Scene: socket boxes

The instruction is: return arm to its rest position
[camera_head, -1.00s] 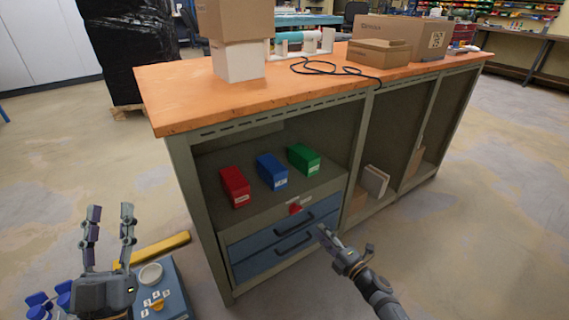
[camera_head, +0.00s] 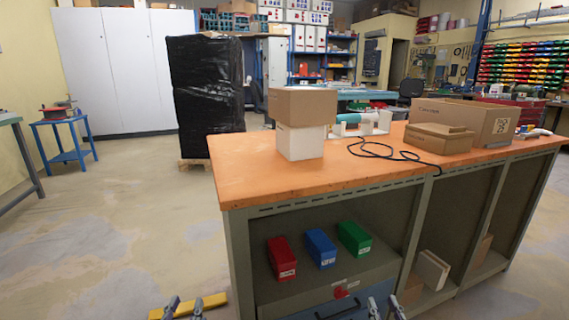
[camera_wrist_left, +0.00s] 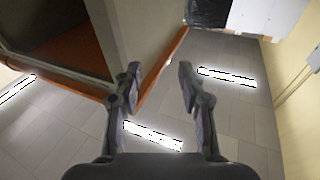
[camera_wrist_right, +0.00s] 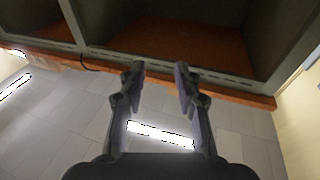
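My left gripper (camera_head: 185,306) shows at the bottom edge of the head view, left of the workbench and in front of a yellow bar. Its two fingers stand apart with nothing between them in the left wrist view (camera_wrist_left: 159,70). My right gripper (camera_head: 383,305) shows at the bottom edge in front of the blue drawer. Its fingers are also apart and empty in the right wrist view (camera_wrist_right: 159,70). Most of both arms is below the head view. A red box (camera_head: 281,258), a blue box (camera_head: 320,247) and a green box (camera_head: 354,238) stand in a row on the bench's shelf.
The workbench (camera_head: 260,187) has an orange top with cardboard boxes (camera_head: 302,106) and a black cable. A blue drawer (camera_head: 335,305) and a small red part (camera_head: 341,291) are below the shelf boxes. The yellow bar (camera_head: 212,301) lies by the bench's left side. The floor to the left is largely clear.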

